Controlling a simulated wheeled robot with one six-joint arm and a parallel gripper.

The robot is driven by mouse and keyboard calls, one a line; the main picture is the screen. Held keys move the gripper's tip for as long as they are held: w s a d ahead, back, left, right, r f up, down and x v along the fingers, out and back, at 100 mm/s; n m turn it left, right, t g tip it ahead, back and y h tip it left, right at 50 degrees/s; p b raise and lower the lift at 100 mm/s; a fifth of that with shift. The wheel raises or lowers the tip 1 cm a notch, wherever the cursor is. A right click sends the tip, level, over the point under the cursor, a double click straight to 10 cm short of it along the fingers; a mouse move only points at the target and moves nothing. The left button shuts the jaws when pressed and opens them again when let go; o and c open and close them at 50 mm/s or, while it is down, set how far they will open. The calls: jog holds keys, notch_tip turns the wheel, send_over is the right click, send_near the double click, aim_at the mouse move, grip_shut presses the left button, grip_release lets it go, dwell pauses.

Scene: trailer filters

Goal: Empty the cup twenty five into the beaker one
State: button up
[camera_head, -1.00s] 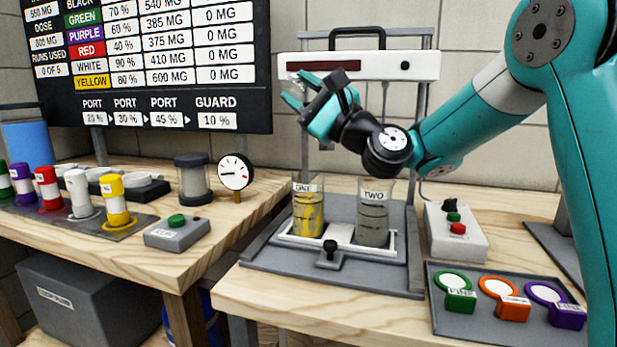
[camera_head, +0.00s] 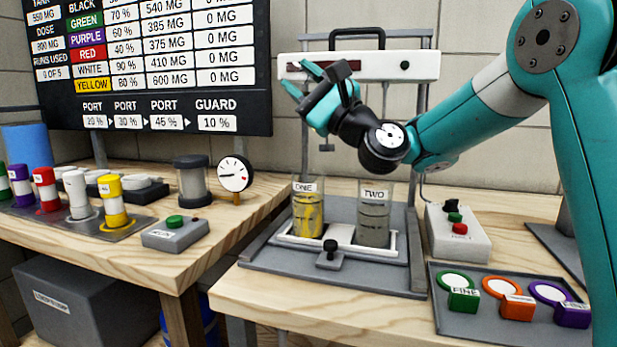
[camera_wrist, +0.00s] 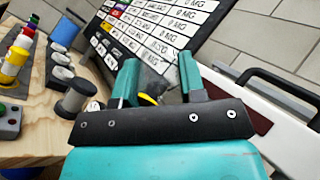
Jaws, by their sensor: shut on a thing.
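My gripper (camera_head: 302,80) is raised above and slightly behind the beaker one in the picture, in front of the white press head. In the wrist view my gripper (camera_wrist: 158,80) is shut on a small clear cup (camera_wrist: 157,72). A patch of yellow shows low between the fingers, at or in the cup. The cup's label is not readable, and in the head view the fingers mostly hide the cup. The beaker one (camera_head: 308,210), labelled ONE, stands upright with yellow contents. The beaker TWO (camera_head: 373,215) stands beside it with grey contents.
The white press head (camera_head: 357,66) and its posts are close behind my gripper. A gauge (camera_head: 235,173) and a dark-capped cylinder (camera_head: 191,180) stand left of the beakers. A control box (camera_head: 457,232) stands right. Coloured bottles (camera_head: 77,194) line the left bench.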

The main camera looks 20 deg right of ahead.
jog(key=shift+s+d+r+t+y+b, duration=0.15)
jog(key=shift+r+t+y+b, duration=0.45)
jog(key=shift+b, duration=0.75)
dwell(0.9)
jog(key=shift+r+h+p, duration=0.2)
jog(key=shift+h+p, duration=0.2)
jog(key=shift+p, duration=0.4)
jog(key=shift+w+f+g+h+p, duration=0.2)
jog(key=shift+g+h+p, duration=0.15)
jog(key=shift+p, duration=0.85)
jog(key=f+p, duration=0.1)
jog(key=f+g+h+p, duration=0.1)
jog(key=f+g+p, duration=0.1)
jog(key=p, duration=0.1)
jog(key=shift+w+a+f+h, duration=0.2)
jog(key=shift+a+f+h, duration=0.05)
jog(key=shift+f, duration=0.15)
jog(key=shift+f+g+p, duration=0.25)
jog(key=shift+f+p, duration=0.1)
jog(key=shift+f, duration=0.25)
jog(key=shift+a+p, duration=0.1)
jog(key=shift+p, duration=0.45)
